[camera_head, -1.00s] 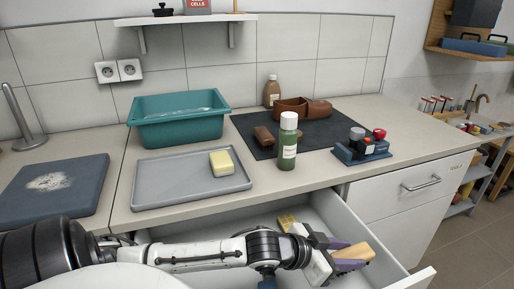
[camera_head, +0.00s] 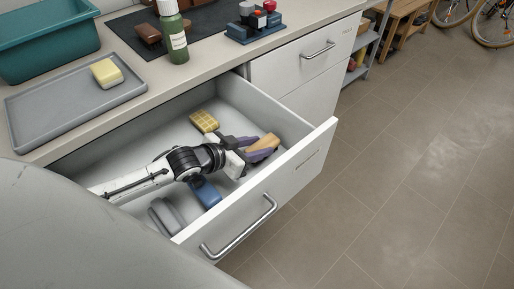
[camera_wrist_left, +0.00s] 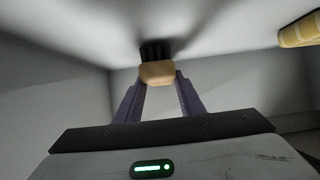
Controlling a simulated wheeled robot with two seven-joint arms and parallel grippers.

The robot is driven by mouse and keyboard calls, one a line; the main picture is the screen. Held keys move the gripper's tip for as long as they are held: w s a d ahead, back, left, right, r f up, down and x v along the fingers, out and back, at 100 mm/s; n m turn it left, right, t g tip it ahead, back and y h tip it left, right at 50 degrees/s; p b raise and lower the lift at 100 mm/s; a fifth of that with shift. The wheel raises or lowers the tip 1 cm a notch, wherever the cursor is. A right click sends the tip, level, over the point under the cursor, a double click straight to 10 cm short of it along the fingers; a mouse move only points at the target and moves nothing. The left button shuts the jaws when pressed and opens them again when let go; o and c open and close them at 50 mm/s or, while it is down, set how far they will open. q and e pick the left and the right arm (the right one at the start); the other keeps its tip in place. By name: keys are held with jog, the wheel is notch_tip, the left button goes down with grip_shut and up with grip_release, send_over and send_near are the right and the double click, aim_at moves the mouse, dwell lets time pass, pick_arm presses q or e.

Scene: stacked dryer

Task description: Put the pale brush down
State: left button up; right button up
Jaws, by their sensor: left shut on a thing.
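The pale brush (camera_head: 266,146) has a light wooden body and, in the left wrist view, dark bristles (camera_wrist_left: 156,50) at its far side. My left gripper (camera_head: 254,151) is shut on it, with the purple fingers on either side of the pale body (camera_wrist_left: 157,72). Gripper and brush are inside the open drawer (camera_head: 262,205), towards its right end. I cannot tell whether the brush touches the drawer floor. My right gripper is not in view.
In the drawer are a yellow block-like item (camera_head: 204,121), a blue item (camera_head: 205,192) beneath my arm and a grey item (camera_head: 166,215) near the front. The counter above holds a grey tray (camera_head: 50,122), a yellow sponge (camera_head: 106,73) and a green bottle (camera_head: 174,40).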

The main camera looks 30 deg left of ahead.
pick_arm(q)
jog(key=shift+f, duration=0.3)
jog(key=o, duration=1.1)
jog(key=shift+r, duration=0.1)
jog(key=p+v, duration=0.2)
jog(key=v, duration=1)
